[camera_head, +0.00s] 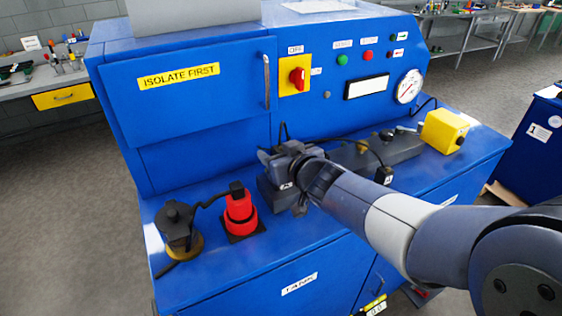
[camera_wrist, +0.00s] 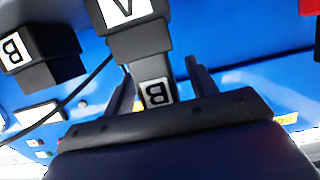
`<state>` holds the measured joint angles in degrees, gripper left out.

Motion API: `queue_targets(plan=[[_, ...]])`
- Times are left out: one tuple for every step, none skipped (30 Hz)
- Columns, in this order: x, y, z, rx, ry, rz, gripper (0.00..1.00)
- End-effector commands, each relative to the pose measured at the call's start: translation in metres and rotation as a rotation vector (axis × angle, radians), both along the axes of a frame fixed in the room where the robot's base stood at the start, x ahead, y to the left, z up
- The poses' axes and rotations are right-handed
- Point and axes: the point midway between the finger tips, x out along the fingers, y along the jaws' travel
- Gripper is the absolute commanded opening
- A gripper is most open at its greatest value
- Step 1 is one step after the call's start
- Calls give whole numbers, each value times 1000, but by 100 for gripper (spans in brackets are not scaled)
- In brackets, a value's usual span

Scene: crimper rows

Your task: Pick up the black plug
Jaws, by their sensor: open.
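In the wrist view, a black plug (camera_wrist: 151,68) with a white label reading B upside down lies between the two fingers of my gripper (camera_wrist: 157,72). The fingers are open, one on each side. The plug's far end meets a wider black block (camera_wrist: 135,40) whose label looks like an inverted A. I cannot tell whether the fingers touch the plug. In the head view, my gripper (camera_head: 285,158) is low over the blue ledge, above a dark block (camera_head: 272,194), and it hides most of the plug.
Another black block (camera_wrist: 50,70) labelled B stands beside it, with a black cable between. On the ledge (camera_head: 320,230) are a red fitting (camera_head: 240,208), a dark round-topped object (camera_head: 178,220) and a yellow box (camera_head: 441,130). The blue panel with a red switch (camera_head: 298,76) rises behind.

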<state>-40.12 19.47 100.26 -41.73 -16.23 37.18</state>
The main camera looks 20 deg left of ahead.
Motion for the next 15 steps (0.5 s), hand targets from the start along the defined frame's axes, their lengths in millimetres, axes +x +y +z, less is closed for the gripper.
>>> queue_targets(plan=[[2,3,-2,-1,1,0,55],[3,4,-2,-1,1,0,55],[4,5,-2,0,0,0,55],[4,5,-2,0,0,0,55],[4,5,-2,0,0,0,55],[4,5,-2,0,0,-1,55],[4,5,-2,0,0,-1,55],[4,5,-2,0,0,-1,55],[4,5,-2,0,0,-1,55],[4,5,-2,0,0,-1,54],[4,5,-2,0,0,-1,51],[4,5,-2,0,0,-1,48],[4,5,-2,0,0,-1,46],[4,5,-2,0,0,-1,43],[4,5,-2,0,0,-1,40]])
